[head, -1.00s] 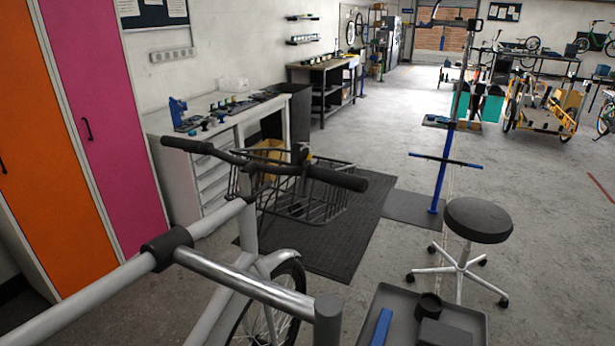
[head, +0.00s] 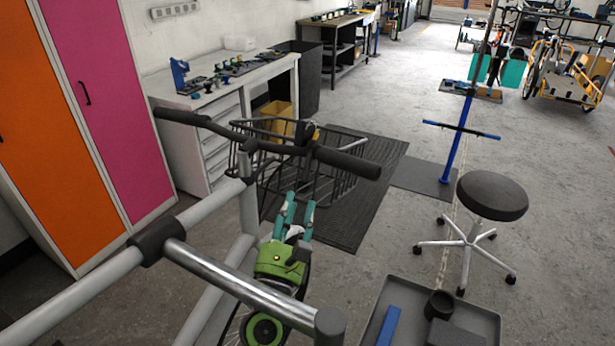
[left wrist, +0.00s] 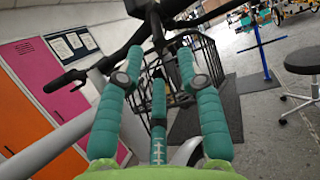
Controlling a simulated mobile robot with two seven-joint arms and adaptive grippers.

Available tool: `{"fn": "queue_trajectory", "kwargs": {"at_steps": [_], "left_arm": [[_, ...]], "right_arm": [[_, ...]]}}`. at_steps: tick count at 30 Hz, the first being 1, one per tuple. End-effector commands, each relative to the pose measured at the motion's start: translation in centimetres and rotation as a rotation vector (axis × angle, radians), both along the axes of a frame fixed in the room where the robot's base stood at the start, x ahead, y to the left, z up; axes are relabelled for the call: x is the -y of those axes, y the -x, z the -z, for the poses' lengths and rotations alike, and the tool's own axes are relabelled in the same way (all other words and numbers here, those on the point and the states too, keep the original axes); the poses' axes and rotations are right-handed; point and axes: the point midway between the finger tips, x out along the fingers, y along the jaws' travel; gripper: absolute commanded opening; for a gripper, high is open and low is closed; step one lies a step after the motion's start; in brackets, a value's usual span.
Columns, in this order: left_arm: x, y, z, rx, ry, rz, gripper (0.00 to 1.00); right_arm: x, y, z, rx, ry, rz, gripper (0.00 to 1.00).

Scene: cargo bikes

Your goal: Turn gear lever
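The bike's black handlebar (head: 283,149) runs across the middle of the head view, with a dark grip (head: 347,163) at its right end. A small dark fitting with a yellow part (head: 313,134) sits near the bar's middle; I cannot tell whether it is the gear lever. My right gripper is out of view.
A black wire basket (head: 335,180) is just beyond the handlebar. A silver bar (head: 230,283) crosses in front. A grey tray (head: 480,318) and a round stool (head: 492,195) stand at the right. A workbench (head: 215,125) and cabinets (head: 90,110) are at the left.

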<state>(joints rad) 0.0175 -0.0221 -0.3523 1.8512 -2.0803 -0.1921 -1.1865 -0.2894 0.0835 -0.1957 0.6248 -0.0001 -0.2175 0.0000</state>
Motion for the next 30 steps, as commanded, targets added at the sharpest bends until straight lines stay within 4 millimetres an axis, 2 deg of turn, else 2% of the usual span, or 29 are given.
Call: {"fn": "queue_trajectory", "kwargs": {"at_steps": [9,13,18,25,26,28,30], "left_arm": [[0.7,-3.9,-2.2,0.006,-0.008,-0.002,0.37],[0.9,-5.4,-2.6,0.005,-0.007,-0.002,0.37],[1.1,-6.3,-2.8,0.003,-0.005,-0.002,0.37],[1.1,-6.3,-2.7,0.003,-0.004,-0.002,0.37],[1.1,-6.3,-2.7,0.003,-0.004,-0.002,0.29],[1.1,-6.3,-2.7,0.003,-0.004,-0.002,0.01],[1.1,-6.3,-2.7,0.003,-0.005,-0.001,0.0]], "right_arm": [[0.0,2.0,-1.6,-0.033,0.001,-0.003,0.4],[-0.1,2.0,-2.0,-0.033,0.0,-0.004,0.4],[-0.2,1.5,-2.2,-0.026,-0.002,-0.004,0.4],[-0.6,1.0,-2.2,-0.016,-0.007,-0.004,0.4],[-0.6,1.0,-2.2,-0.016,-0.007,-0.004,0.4],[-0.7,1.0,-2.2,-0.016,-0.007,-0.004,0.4],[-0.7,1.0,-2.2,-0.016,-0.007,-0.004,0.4]]}}
